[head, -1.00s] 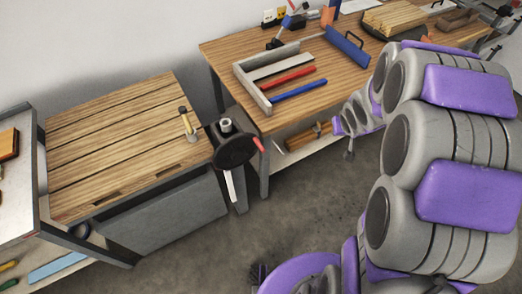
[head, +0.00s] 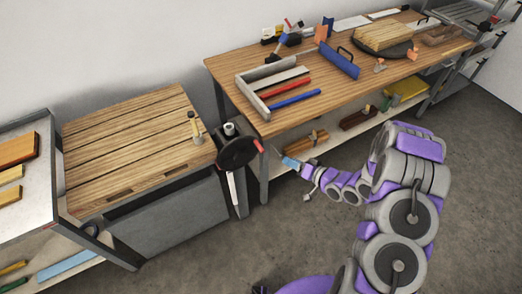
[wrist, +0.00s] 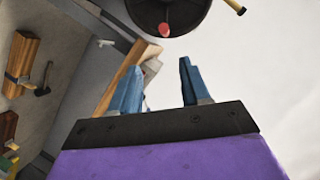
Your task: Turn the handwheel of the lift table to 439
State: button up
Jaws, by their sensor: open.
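The handwheel (head: 236,153) is a dark disc with a red knob (head: 258,146), on a post at the right side of a wood-topped table (head: 140,135) with grey panels. In the wrist view the dark wheel (wrist: 170,12) shows at the top, with its red knob (wrist: 164,29) at its lower edge. My gripper (wrist: 156,85) has two blue fingers, spread apart with nothing between them. In the head view my gripper (head: 290,163) is to the right of the wheel and apart from it, near the workbench's front edge. No scale number is readable.
A long wooden workbench (head: 335,92) holds a grey square frame, red and blue bars and other tools. Its lower shelf (head: 350,132) carries planes and blocks. A grey cart (head: 32,150) stands at the left. The grey floor in front is clear.

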jog(key=b, duration=0.4)
send_near(259, 147)
jog(key=x, duration=1.1)
jog(key=shift+w+d+f, duration=0.2)
jog(key=shift+d+f, duration=0.15)
jog(key=shift+c, duration=0.2)
grip_shut()
